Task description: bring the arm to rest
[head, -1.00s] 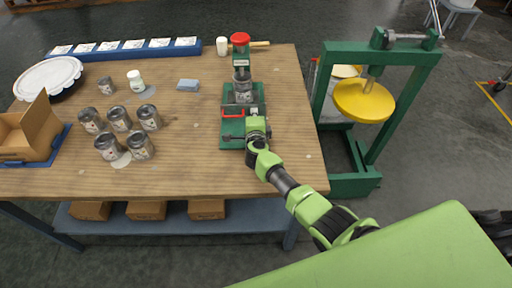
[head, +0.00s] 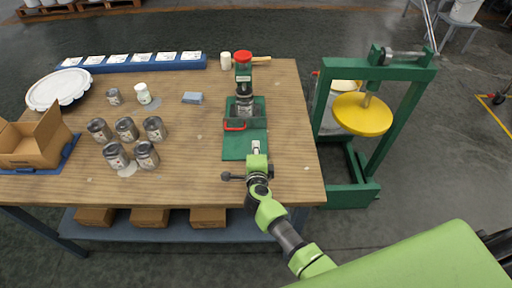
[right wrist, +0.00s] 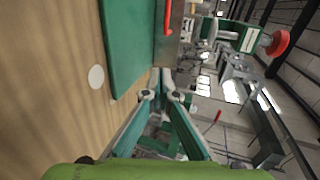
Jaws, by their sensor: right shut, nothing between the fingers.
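My right gripper (head: 256,147) is shut and empty. It is over the front part of the green base (head: 238,150) of a small hand press, in front of the red handle (head: 235,125). Its fingers (right wrist: 165,97) also show in the right wrist view, close to the press base. The press has a red knob (head: 243,57) on top and a metal can (head: 244,105) standing in it. The gripper is apart from the can. My left gripper is not in view.
Several metal cans (head: 126,129) stand on the wooden table (head: 200,180), left of the press. An open carton (head: 30,145) is at the left edge. A green frame with a yellow disc (head: 362,114) stands right of the table. The table's front right is clear.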

